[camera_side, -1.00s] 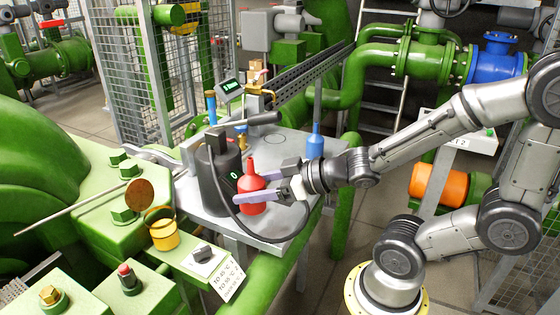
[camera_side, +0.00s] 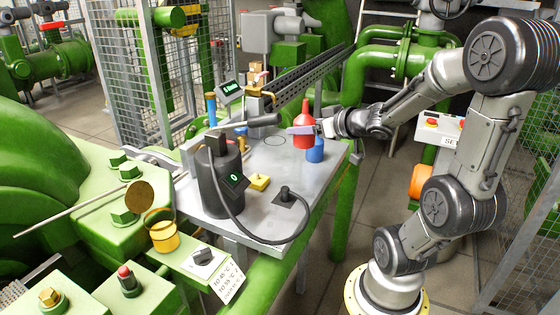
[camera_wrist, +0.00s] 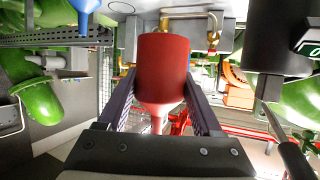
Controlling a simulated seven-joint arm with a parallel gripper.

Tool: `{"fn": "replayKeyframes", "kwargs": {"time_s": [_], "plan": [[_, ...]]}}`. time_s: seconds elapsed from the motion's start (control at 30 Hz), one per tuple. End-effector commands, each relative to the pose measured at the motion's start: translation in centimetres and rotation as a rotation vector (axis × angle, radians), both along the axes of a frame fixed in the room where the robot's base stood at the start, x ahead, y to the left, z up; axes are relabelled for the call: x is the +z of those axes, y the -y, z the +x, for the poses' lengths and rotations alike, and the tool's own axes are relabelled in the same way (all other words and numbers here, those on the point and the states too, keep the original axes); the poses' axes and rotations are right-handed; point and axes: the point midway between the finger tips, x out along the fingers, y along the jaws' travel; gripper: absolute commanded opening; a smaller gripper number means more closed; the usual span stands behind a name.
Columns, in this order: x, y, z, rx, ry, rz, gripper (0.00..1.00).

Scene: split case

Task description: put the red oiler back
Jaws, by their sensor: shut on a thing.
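The red oiler (camera_side: 303,131) is in my gripper (camera_side: 302,130), held up above the grey table plate, overlapping the blue oiler (camera_side: 315,152) in the side view. The blue oiler stands near the plate's right edge and is partly hidden. In the wrist view the red oiler (camera_wrist: 163,75) sits between the two fingers of my gripper (camera_wrist: 165,95), its spout toward the lower part of the picture. A corner of the blue oiler (camera_wrist: 86,8) shows at the top left there. A dark ring outline (camera_side: 275,141) is marked on the plate, with nothing standing on it.
A grey lever (camera_side: 262,120) and brass fittings (camera_side: 257,75) are behind.

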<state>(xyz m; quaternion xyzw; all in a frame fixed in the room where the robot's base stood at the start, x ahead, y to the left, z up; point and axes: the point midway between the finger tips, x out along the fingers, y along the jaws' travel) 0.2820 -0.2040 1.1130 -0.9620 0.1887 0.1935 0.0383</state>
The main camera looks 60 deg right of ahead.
Motion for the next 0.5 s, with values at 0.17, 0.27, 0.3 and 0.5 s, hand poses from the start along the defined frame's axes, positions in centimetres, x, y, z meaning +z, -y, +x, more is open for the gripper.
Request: {"fn": "replayKeyframes", "kwargs": {"time_s": [0.17, 0.27, 0.3, 0.5], "plan": [[-1.0, 1.5, 1.7, -0.006, -0.001, 0.005, 0.01], [-2.0, 2.8, 3.4, -0.005, -0.002, 0.005, 0.01], [-2.4, 3.3, 4.1, -0.005, -0.002, 0.005, 0.01], [-4.3, 5.8, 7.5, -0.005, -0.003, 0.003, 0.01]]}}
